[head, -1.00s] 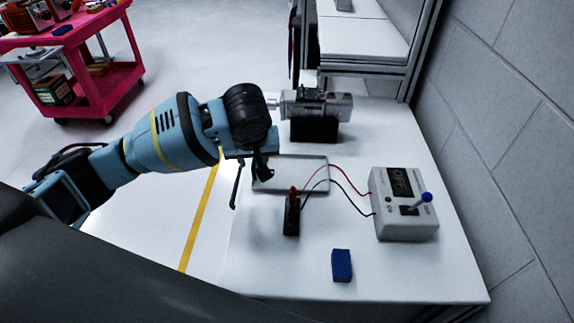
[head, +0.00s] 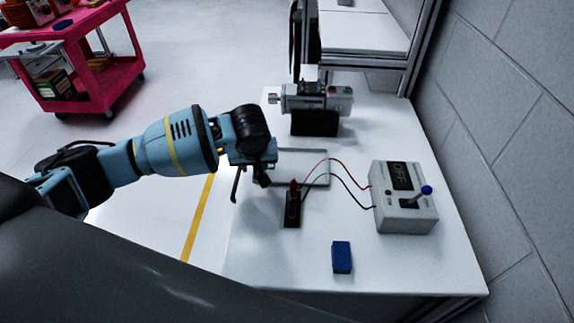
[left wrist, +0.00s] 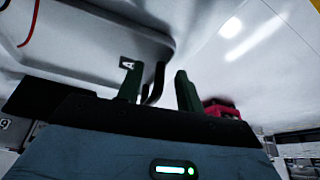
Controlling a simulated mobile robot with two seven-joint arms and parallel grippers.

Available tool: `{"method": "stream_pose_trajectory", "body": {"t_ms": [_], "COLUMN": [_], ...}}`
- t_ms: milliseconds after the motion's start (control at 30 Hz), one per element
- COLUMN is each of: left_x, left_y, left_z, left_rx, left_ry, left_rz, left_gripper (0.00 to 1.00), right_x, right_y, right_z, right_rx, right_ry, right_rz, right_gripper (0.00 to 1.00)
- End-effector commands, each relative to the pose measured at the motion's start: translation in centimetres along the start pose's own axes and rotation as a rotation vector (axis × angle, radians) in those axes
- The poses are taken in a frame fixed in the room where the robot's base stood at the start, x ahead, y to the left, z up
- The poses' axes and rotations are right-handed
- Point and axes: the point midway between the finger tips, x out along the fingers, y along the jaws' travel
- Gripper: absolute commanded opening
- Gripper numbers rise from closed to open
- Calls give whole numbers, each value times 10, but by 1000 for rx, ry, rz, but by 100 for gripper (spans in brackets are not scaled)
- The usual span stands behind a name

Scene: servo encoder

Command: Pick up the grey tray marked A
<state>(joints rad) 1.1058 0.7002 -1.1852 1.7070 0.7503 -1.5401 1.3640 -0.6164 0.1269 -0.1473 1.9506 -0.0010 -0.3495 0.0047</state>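The shallow grey tray (head: 312,165) lies on the white table in the head view; its left end is partly hidden by my left gripper. In the left wrist view the tray (left wrist: 90,40) fills the upper left, with the label A (left wrist: 127,62) near its rim. My left gripper (head: 249,188) is at the tray's left end, fingers pointing down and apart. In the left wrist view, the left gripper's (left wrist: 158,85) green fingers appear on either side of the tray's rim, one over the label side and one outside. Contact cannot be told. My right gripper is not in view.
A black block with red and black leads (head: 292,208) stands at the tray's near edge, wired to a white box (head: 405,200) reading OFF. A silver motor (head: 317,98) on a black stand is behind. A blue block (head: 342,257) lies in front. A pink cart (head: 85,60) stands far left.

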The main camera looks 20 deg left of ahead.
Motion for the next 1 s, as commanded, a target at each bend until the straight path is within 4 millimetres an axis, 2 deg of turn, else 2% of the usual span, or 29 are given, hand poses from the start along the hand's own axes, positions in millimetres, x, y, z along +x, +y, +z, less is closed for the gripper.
{"method": "stream_pose_trajectory", "body": {"t_ms": [167, 200, 467, 833, 1000], "left_x": [0, 0, 0, -1, -16], "left_y": [0, 0, 0, 1, 1], "left_z": [0, 0, 0, -1, -7], "left_rx": [1, 1, 1, 0, -1], "left_ry": [0, 0, 0, 1, 3], "left_rz": [1, 1, 1, 3, 5], "left_gripper": [37, 34, 0, 0, 0], "right_x": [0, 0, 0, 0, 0], "right_y": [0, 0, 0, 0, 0], "right_z": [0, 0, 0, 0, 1], "right_rx": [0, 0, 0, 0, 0], "right_ry": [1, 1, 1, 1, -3], "right_rz": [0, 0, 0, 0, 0], "right_gripper": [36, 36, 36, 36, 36]}}
